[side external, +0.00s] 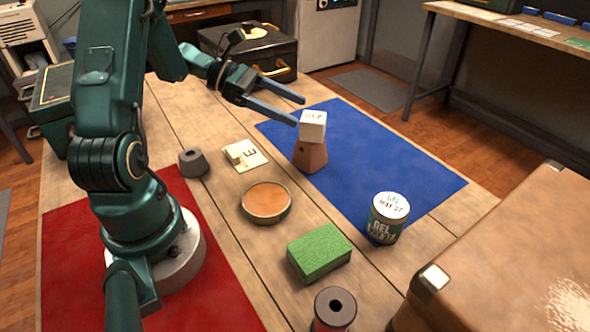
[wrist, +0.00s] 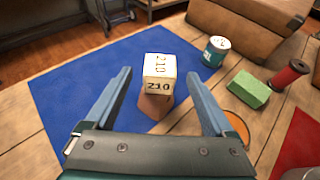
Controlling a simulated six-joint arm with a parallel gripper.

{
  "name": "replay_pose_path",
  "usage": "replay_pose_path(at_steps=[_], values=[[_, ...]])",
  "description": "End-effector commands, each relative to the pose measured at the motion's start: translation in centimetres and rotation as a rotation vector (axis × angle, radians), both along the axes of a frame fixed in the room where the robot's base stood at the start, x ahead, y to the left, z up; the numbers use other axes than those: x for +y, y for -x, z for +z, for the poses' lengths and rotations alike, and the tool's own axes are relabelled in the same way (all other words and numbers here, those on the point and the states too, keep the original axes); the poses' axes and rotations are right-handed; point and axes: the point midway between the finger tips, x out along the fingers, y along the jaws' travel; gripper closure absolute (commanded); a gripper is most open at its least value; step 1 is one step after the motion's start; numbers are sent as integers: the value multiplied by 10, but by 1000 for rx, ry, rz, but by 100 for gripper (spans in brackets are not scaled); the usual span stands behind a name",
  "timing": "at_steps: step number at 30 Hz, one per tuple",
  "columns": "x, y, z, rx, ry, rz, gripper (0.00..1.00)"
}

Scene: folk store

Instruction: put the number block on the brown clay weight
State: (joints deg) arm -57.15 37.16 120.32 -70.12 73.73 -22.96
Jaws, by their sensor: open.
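The number block (side external: 312,125) is a white cube marked 210. It rests on top of the brown clay weight (side external: 311,157), a tapered block standing on the blue mat. In the wrist view the number block (wrist: 160,73) sits on the weight (wrist: 155,104), which is partly hidden beneath it. My gripper (side external: 300,111) is open and empty, behind and to the left of the block in the side view. In the wrist view its two fingers (wrist: 160,88) are spread wide, on either side of the block and weight, with clear gaps to them.
A blue mat (side external: 400,160) lies under the weight. A labelled can (side external: 388,218), a green block (side external: 319,252), a round dish (side external: 266,201), a spool (side external: 334,309), a grey weight (side external: 193,162) and a letter card (side external: 246,155) stand nearby. A brown case (side external: 490,250) fills the right front.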

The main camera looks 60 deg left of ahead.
Motion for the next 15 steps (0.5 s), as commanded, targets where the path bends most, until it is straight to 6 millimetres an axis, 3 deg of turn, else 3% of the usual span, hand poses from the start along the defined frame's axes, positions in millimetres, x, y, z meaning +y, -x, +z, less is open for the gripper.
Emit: replay_pose_path(at_steps=[4, 8, 11, 15], values=[[12, 11, 7, -2, -1, 3, 12], [11, 15, 11, -3, -18, -24, 12], [-9, 19, 17, -9, -98, -122, 12], [-59, 33, 26, -43, -320, -388, 12]])
